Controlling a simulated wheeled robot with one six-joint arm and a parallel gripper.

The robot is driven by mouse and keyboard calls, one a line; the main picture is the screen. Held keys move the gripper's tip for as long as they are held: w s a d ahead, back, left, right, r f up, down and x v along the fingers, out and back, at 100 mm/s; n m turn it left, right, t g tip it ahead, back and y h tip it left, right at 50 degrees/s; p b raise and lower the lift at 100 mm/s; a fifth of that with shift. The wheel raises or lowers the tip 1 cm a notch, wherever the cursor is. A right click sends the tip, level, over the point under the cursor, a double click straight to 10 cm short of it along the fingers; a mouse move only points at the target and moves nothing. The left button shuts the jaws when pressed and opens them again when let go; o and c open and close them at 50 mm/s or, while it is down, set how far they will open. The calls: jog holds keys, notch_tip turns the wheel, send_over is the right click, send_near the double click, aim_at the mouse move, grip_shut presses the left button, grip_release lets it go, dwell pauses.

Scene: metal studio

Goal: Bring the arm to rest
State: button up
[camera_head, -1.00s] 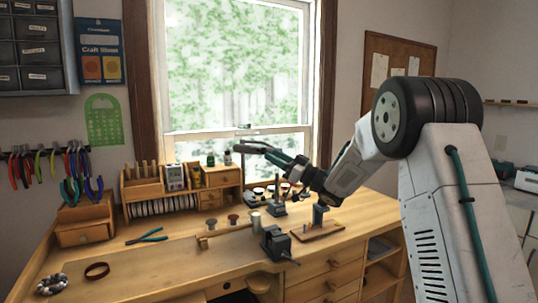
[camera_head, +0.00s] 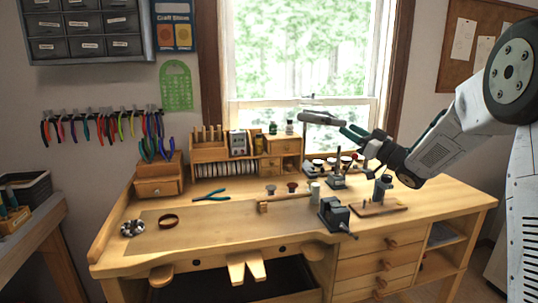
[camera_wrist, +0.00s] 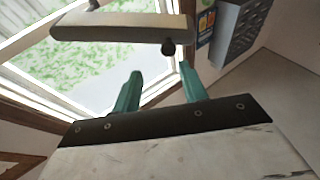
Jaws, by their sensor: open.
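My gripper (camera_head: 346,130) is raised over the back right of the wooden workbench (camera_head: 230,235), in front of the window. In the wrist view its two teal fingers (camera_wrist: 160,69) stand apart with nothing between them. A long pale lamp head (camera_head: 320,118) is close to the fingertips. In the wrist view the lamp head (camera_wrist: 120,28) crosses beyond the fingers; I cannot tell the exact gap. My arm reaches in from the right, bent at the large round joint.
A small vise (camera_head: 334,214), a wooden stand (camera_head: 381,205) and small jars lie below the arm. A side table (camera_head: 35,230) stands at left.

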jog(key=s+d+m+g+h, duration=0.25)
jog(key=s+m+h, duration=0.55)
jog(key=s+h, duration=0.6)
jog(key=s+a+f+g, duration=0.2)
jog(key=s+f+g, duration=0.1)
jog(key=s, duration=0.9)
jog(key=s+a+f+g, duration=0.3)
jog(key=s+g, duration=0.3)
jog(key=s, duration=0.6)
jog(key=s+a+f+g, duration=0.2)
jog(key=s+f+g, duration=0.2)
jog(key=s, duration=0.8)
jog(key=shift+s+a+f+y, duration=0.15)
jog(key=shift+a+f+y, duration=0.25)
jog(key=shift+f, duration=0.15)
